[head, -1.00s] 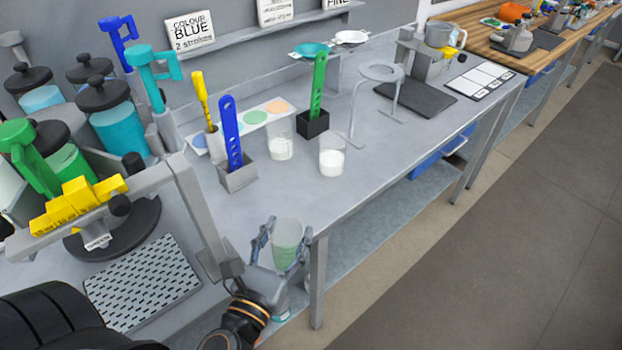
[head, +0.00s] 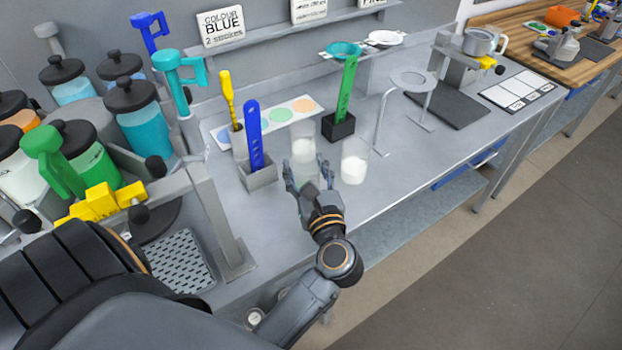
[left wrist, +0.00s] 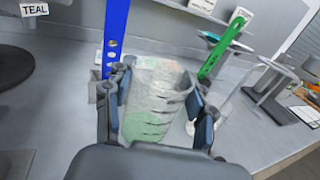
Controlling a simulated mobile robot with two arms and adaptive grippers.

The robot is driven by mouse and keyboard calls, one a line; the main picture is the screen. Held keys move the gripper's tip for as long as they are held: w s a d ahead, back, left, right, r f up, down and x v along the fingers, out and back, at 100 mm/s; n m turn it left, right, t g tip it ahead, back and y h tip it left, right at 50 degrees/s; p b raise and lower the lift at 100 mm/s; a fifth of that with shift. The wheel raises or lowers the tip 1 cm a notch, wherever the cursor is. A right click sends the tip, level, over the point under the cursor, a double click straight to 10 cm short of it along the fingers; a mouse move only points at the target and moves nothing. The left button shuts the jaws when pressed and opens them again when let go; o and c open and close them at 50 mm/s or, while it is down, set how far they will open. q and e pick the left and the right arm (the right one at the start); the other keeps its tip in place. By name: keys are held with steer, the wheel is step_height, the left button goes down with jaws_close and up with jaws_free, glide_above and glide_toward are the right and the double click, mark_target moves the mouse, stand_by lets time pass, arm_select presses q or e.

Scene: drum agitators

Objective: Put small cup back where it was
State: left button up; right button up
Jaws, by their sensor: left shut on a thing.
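The small cup (left wrist: 155,98) is clear with pale greenish contents. It sits between the fingers of my left gripper (left wrist: 160,108) in the left wrist view. In the head view my left gripper (head: 308,176) is over the front part of the bench, shut on the cup, whose body is mostly hidden there. Just behind it stands a clear cup with white contents (head: 303,148). Another clear cup with white contents (head: 354,168) stands to its right. I cannot tell whether the held cup touches the bench. My right gripper is not in view.
A grey holder with a blue perforated strip (head: 253,140) stands left of the gripper. A black holder with a green strip (head: 345,95) is behind. A ring stand (head: 412,82) is further right.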

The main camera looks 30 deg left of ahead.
mark_target(310, 167)
arm_select(q)
steer(key=w+a+f+b, duration=0.1)
steer(key=w+f, duration=0.1)
steer(key=w+f+b, duration=0.1)
steer(key=f, duration=0.1)
steer(key=w+a+f+b, duration=0.1)
steer(key=w+f+b, duration=0.1)
steer(key=shift+w+a, duration=0.3)
steer(key=shift+w+a+f, duration=0.1)
steer(key=shift+w+f, duration=0.05)
steer(key=shift+f, duration=0.15)
step_height(310, 167, down, 3)
steer(key=b, duration=0.2)
steer(key=shift+w+a+f+b, duration=0.1)
steer(key=shift+w+f+b, duration=0.05)
steer(key=shift+b, duration=0.2)
steer(key=shift+f, duration=0.2)
steer(key=o, duration=1)
steer(key=shift+r, duration=0.1)
steer(key=shift+o, duration=0.2)
